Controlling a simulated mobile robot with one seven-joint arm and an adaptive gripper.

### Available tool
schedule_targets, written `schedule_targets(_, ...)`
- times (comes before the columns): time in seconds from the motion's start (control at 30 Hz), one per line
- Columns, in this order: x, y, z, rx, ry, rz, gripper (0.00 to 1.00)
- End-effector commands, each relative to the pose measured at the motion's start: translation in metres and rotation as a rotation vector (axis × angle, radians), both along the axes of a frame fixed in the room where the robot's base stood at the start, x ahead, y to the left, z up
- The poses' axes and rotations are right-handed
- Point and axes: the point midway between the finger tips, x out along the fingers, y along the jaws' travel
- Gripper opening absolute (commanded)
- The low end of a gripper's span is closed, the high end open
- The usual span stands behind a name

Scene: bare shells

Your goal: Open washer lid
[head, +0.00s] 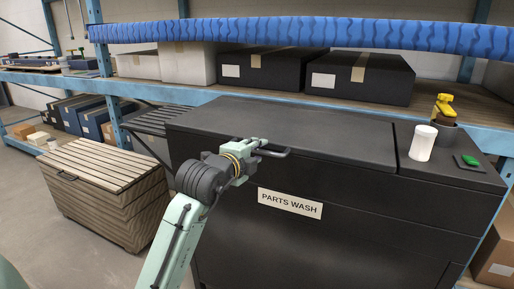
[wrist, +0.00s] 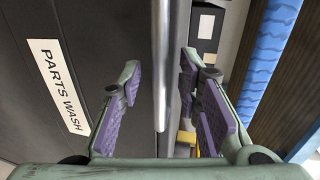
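The washer is a large dark box labelled "PARTS WASH" (head: 290,203); the label also shows in the wrist view (wrist: 58,86). Its flat dark lid (head: 300,125) lies closed on top. A bar handle (head: 278,153) is at the lid's front edge; in the wrist view the grey bar (wrist: 162,60) runs between my fingers. My gripper (head: 254,147) is at the left part of this handle. In the wrist view my gripper (wrist: 163,100) is open, with one purple-padded finger on each side of the bar and gaps showing. Whether anything touches the bar is unclear.
A white cylinder (head: 423,143), a green button (head: 468,160) and a yellow part (head: 444,106) are on the washer's right side. A slatted-lid bin (head: 105,190) stands at left. A shelf with boxes (head: 360,77) and a blue roll (head: 300,32) is behind the washer.

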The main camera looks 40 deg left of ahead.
Motion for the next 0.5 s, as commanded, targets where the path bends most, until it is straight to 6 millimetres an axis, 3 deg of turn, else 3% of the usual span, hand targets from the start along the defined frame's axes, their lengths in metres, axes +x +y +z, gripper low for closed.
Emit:
schedule_targets(0.13, 0.0102, 0.0024, -0.0016, 0.001, 0.0, 0.001, 0.31)
schedule_targets(0.43, 0.012, 0.0027, -0.0026, 0.001, -0.001, 0.001, 0.31)
schedule_targets(0.5, 0.0119, 0.0027, -0.0025, 0.001, -0.001, 0.001, 0.27)
